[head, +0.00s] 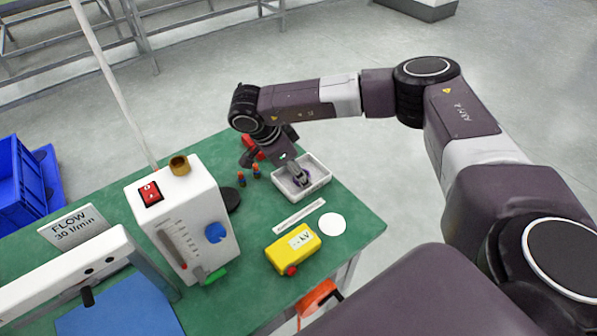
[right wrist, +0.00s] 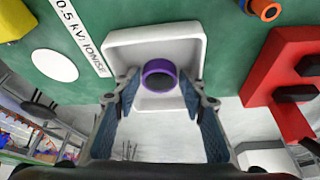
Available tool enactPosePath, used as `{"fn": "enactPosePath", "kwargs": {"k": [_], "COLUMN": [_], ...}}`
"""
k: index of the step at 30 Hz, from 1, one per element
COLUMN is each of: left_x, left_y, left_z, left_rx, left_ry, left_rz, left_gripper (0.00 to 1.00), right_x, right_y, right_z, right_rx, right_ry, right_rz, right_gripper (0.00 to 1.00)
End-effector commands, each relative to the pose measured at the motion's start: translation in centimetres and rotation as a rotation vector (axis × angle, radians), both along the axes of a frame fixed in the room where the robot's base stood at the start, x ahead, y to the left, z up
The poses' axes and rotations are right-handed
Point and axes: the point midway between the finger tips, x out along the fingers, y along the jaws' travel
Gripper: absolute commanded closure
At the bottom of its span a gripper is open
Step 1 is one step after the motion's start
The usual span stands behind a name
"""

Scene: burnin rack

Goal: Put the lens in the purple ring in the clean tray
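A purple ring (right wrist: 158,67) with a dark round centre is in the white tray (right wrist: 118,45); I cannot make out whether that centre is the lens. The tray (head: 318,187) is on the green bench in the head view, and a little purple shows inside it. My right gripper (head: 299,177) reaches down over the tray. My left gripper is not in view.
On the green bench (head: 256,205) near the tray are a white strip (head: 299,216), a white disc (head: 332,224), a yellow box (head: 292,250), small coloured pegs (head: 241,180) and a red object (head: 250,146). A white flow unit (head: 190,225) stands left.

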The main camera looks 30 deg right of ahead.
Motion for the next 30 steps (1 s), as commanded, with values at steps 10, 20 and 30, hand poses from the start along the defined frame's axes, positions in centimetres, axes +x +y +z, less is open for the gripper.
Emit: {"fn": "enactPosePath", "kwargs": {"k": [10, 20, 30], "left_x": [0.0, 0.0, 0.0], "left_y": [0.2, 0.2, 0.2], "left_z": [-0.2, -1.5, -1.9], "left_rx": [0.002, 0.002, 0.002], "left_ry": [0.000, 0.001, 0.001], "left_rz": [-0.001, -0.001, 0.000], "left_gripper": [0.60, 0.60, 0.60], "right_x": [0.2, 0.6, 0.6], "right_y": [0.8, 3.6, 4.9], "right_z": [1.9, 8.3, 11.3], "right_rx": [0.003, 0.001, 0.000], "right_ry": [-0.003, -0.004, -0.001], "right_rz": [0.001, 0.002, 0.000], "right_gripper": [0.62, 0.62, 0.62]}}
